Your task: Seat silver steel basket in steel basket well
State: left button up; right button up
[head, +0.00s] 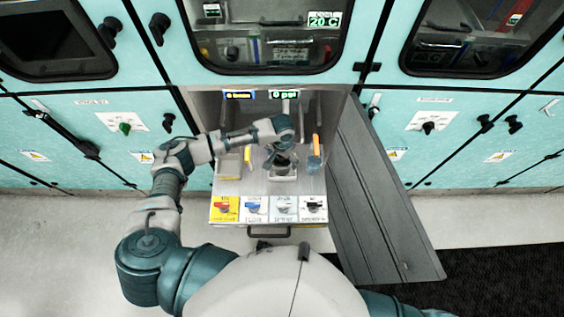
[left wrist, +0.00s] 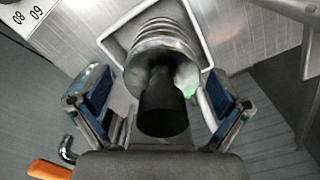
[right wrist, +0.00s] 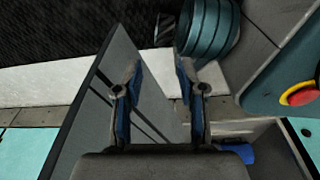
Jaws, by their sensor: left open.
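The silver steel basket (left wrist: 160,40), a ridged round metal body with a black handle (left wrist: 162,108), stands inside the square steel rim of the well (left wrist: 112,38) in the left wrist view. How deep it sits I cannot tell. In the head view the well (head: 284,178) is at the middle of the drawer deck, with the basket mostly hidden by my arm. My left gripper (left wrist: 158,95) is open, its fingers apart on either side of the black handle; it also shows in the head view (head: 281,160). My right gripper (right wrist: 158,72) is open and empty, away from the deck.
A second square well (head: 229,166) with a yellow handle is at the left of the deck. An orange-handled tool (head: 314,158) stands at the right. Labelled switches (head: 268,209) line the front. An open grey door (head: 380,205) blocks the right side.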

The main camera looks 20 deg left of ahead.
pick_arm(q)
jog(key=shift+a, duration=0.15)
jog(key=c, duration=1.5)
